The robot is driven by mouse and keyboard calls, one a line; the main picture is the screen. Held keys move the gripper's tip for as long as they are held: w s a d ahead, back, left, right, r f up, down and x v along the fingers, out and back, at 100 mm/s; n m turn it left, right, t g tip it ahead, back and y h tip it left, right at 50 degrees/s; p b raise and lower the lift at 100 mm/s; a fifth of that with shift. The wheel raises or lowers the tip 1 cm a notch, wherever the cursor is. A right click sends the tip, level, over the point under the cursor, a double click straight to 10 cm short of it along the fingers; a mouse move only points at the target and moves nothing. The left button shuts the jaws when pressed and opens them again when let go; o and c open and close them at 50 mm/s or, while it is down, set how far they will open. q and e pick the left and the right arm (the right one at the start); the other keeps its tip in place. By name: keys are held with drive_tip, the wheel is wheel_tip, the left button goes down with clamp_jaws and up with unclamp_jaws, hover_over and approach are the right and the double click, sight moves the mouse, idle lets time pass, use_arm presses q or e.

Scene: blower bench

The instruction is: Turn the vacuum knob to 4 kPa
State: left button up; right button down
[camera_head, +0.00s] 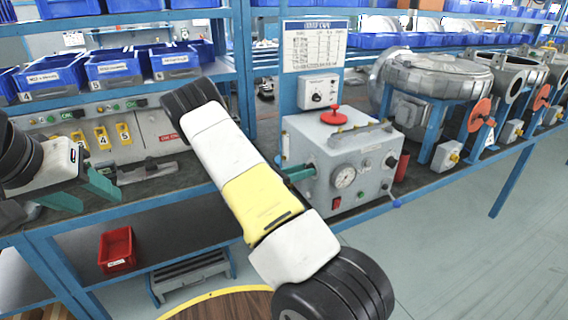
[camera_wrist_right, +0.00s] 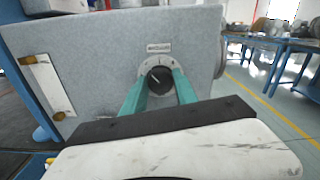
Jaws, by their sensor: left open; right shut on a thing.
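The vacuum knob (camera_wrist_right: 160,84) is a round black knob with a white pointer mark on a pale dial. It sits on the side face of a grey box (camera_wrist_right: 100,60), below a small label too small to read. The mark seems to slant to the upper left; the reading is unclear. My right gripper (camera_wrist_right: 160,76) is shut on the knob, one teal finger on each side. In the head view the right gripper (camera_head: 299,173) reaches the box's left side, and the knob is hidden. My left gripper (camera_head: 82,194) is open and empty at the left.
The box's front carries a round gauge (camera_head: 343,176), needle unreadable, and a red switch (camera_head: 336,203). A red knob (camera_head: 334,116) is on its top. A control box (camera_head: 318,94) hangs above. Blue bins (camera_head: 113,70) line the left shelf. A red bin (camera_head: 117,249) sits below.

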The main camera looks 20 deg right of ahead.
drive_tip(key=c, duration=0.9)
unclamp_jaws()
drive_tip(key=shift+c, duration=0.2)
drive_tip(key=a, duration=0.7)
drive_tip(key=shift+s+a, duration=0.3)
drive_tip(key=shift+a, duration=0.1)
